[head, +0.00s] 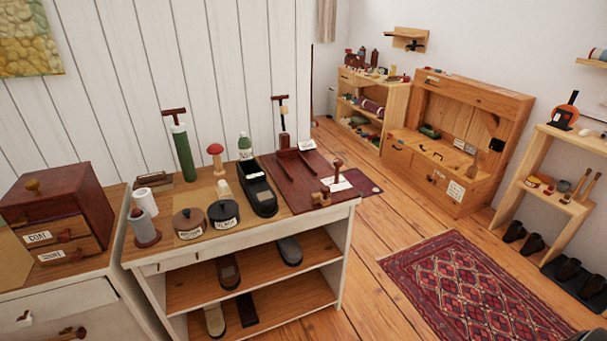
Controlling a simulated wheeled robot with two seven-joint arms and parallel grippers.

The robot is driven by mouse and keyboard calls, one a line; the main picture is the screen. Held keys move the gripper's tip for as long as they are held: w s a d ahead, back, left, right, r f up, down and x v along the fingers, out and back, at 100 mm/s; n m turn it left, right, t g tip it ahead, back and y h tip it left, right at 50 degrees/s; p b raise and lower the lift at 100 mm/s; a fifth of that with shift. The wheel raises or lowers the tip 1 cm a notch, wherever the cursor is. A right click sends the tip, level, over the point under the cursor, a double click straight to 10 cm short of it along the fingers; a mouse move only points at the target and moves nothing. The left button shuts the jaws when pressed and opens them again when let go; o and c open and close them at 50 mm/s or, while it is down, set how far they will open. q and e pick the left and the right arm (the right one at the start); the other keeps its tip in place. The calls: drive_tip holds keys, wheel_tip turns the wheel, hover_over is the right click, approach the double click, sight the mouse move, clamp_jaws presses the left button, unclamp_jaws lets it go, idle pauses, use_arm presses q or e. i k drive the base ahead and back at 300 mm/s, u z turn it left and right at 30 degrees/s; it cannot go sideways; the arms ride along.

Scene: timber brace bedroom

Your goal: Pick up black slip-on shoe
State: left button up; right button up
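A black slip-on shoe (263,197) lies on the top of the white-framed workbench (262,232), with its open end towards the back. Neither of my grippers shows in the head view. A dark grey shoe (289,251) and a brown-black shoe (229,272) lie on the bench's upper shelf below.
Open floor and a patterned rug (473,287) lie further right.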

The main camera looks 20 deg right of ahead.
sight(263, 200)
drive_tip(key=z, duration=2)
drive_tip(key=i, duration=2.45)
drive_tip(key=u, duration=2.65)
